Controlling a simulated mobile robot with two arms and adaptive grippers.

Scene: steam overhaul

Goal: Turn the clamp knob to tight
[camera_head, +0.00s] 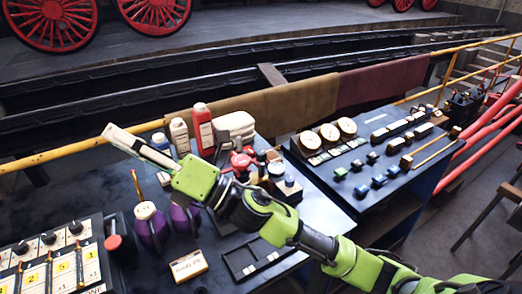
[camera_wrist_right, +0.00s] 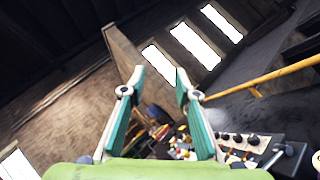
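My right gripper (camera_head: 122,137) reaches across the bench to the left in the head view, its pale fingers raised above the tabletop. In the right wrist view the two teal fingers (camera_wrist_right: 160,74) stand apart with nothing between them. A red fitting with rounded parts (camera_head: 241,161) sits on the bench just behind my right forearm, which partly hides it; I cannot tell whether it is the clamp knob or how tight it is. The right gripper is well to the left of it and apart from it. My left gripper is not in view.
A panel with dark knobs (camera_head: 48,238) lies at lower left. Purple-bodied items (camera_head: 185,218), a red bottle (camera_head: 203,127) and a white bottle (camera_head: 180,135) stand near the arm. A gauge panel (camera_head: 372,203) is at right. A yellow rail (camera_head: 75,148) runs behind the bench.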

